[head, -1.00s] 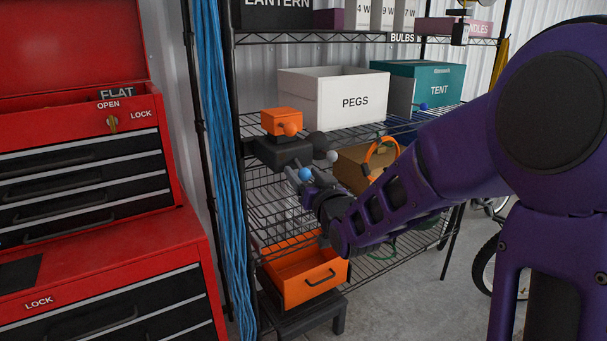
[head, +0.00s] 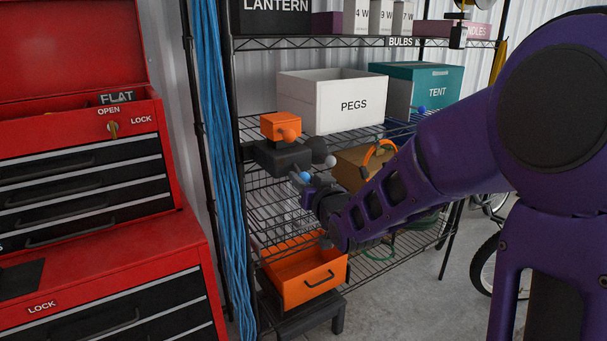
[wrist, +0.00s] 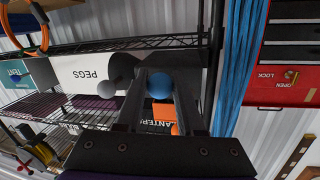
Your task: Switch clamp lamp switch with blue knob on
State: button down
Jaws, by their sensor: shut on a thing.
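A round blue knob (head: 305,176) sits on the front of a black unit (head: 283,157) on the wire shelf. My gripper (head: 308,182) reaches it from the right. In the wrist view the blue knob (wrist: 160,85) lies between the two fingers of my gripper (wrist: 160,78), which are shut on it. A grey knob (head: 330,161) on a dark round part is just to the right of the black unit. An orange box (head: 280,122) with an orange knob (head: 289,135) sits above the unit. I cannot tell from its shape which part is the lamp.
A white PEGS box (head: 318,95) and a teal TENT box (head: 437,85) stand on the shelf behind. A second blue knob (head: 421,110) is near the TENT box. An open orange drawer (head: 302,290) is below. Blue cables (head: 222,180) and a red tool chest (head: 150,260) are at left.

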aim_at(304, 173)
jog(key=r+g+p, duration=0.1)
jog(key=p, duration=0.1)
jog(key=shift+s+r+h+p, duration=0.1)
jog(key=shift+r+h+p, duration=0.2)
jog(key=shift+r, duration=0.05)
jog(key=g+p, duration=0.1)
jog(key=p, duration=0.1)
jog(key=r+g+h+p, duration=0.1)
jog(key=p, duration=0.1)
jog(key=shift+n+g, duration=0.3)
jog(key=shift+g, duration=0.1)
jog(key=shift+r+g+h+p, duration=0.15)
jog(key=shift+g+h+p, duration=0.6)
jog(key=shift+g, duration=0.25)
jog(key=shift+a+r+n+g+h, duration=0.1)
jog(key=shift+r+n+g+h, duration=0.15)
jog(key=shift+g+h, duration=0.35)
jog(key=shift+r+n+g+h, duration=0.15)
jog(key=shift+r+g+h, duration=0.1)
jog(key=shift+g, duration=0.55)
jog(key=c, duration=0.5)
grip_release()
jog(key=shift+c, duration=0.2)
